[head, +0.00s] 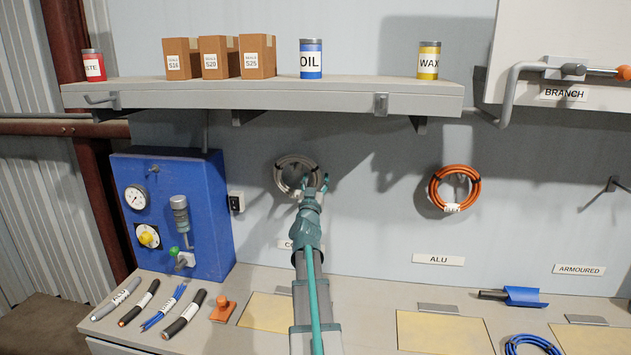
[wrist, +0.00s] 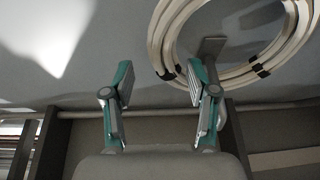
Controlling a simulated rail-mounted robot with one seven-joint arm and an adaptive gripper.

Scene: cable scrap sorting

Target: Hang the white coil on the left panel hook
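The white coil (head: 281,169), with dark ties, is up against the wall panel at the left, above a partly hidden label starting "CO". In the wrist view the coil (wrist: 165,30) fills the upper right. A grey hook (wrist: 212,46) shows inside its ring, and the coil appears to be around it. My gripper (head: 313,185) is in front of the coil's lower right part. In the wrist view my gripper (wrist: 160,78) has its fingers apart with nothing between them. The right finger overlaps the coil's lower left edge; I cannot tell whether they touch.
An orange coil (head: 433,190) hangs above the ALU label. An empty hook (head: 612,184) is at the far right. A shelf (head: 270,94) with boxes and cans juts out above. A blue box (head: 210,215) stands left. Cable pieces (head: 150,302) and a blue coil (head: 530,341) lie on the bench.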

